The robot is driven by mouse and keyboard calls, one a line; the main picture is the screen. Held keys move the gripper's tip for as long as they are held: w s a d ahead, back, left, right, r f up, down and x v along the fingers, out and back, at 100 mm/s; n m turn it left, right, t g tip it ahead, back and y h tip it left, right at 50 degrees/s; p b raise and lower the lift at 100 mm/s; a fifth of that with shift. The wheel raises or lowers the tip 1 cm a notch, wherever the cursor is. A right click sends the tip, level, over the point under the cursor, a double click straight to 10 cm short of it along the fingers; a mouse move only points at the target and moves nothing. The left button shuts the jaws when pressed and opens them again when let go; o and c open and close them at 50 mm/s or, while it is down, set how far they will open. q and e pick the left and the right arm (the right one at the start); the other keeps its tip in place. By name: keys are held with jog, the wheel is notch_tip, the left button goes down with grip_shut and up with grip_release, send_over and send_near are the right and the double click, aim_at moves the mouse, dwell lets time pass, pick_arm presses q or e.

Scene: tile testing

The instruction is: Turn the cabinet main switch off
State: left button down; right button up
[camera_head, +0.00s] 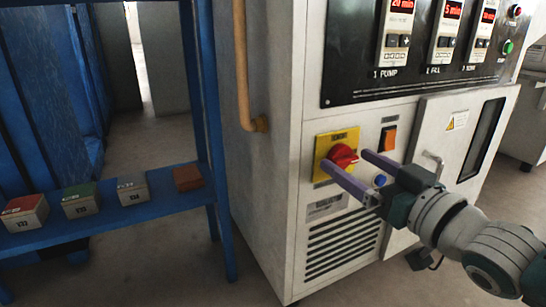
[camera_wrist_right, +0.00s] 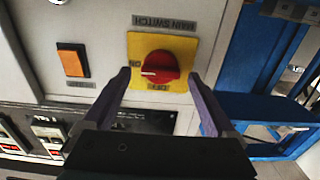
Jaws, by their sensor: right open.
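The main switch is a red rotary knob (camera_head: 343,155) on a yellow plate (camera_head: 322,147) on the cabinet front. It also shows in the right wrist view as the red knob (camera_wrist_right: 162,66) on the yellow plate (camera_wrist_right: 185,45). That view is upside down, and the knob's white mark points left, toward the "ON" label. My right gripper (camera_head: 343,158) is open, its purple fingers reaching toward the switch. In the wrist view, the right gripper's fingertips (camera_wrist_right: 159,73) lie either side of the knob, with visible gaps. I cannot tell how deep they reach. My left gripper is not in view.
An orange switch (camera_head: 388,138) sits right of the main switch. A black panel with red timers (camera_head: 340,75) is above, vents (camera_head: 340,245) below. A yellow pipe (camera_head: 243,70) runs along the cabinet side. A blue shelf (camera_head: 105,215) with several small boxes stands left.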

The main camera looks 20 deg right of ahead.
jog(key=shift+c, duration=0.3)
jog(key=c, duration=1.3)
jog(key=shift+n, duration=0.4)
jog(key=n+p, duration=0.1)
jog(key=n, duration=0.1)
jog(key=shift+n, duration=0.4)
jog(key=n+p, duration=0.1)
jog(key=n, duration=0.3)
jog(key=shift+a, duration=0.15)
jog(key=n, duration=0.5)
jog(key=shift+f, duration=0.15)
jog(key=n, duration=0.5)
jog(key=shift+f, duration=0.1)
jog(key=shift+n, duration=0.4)
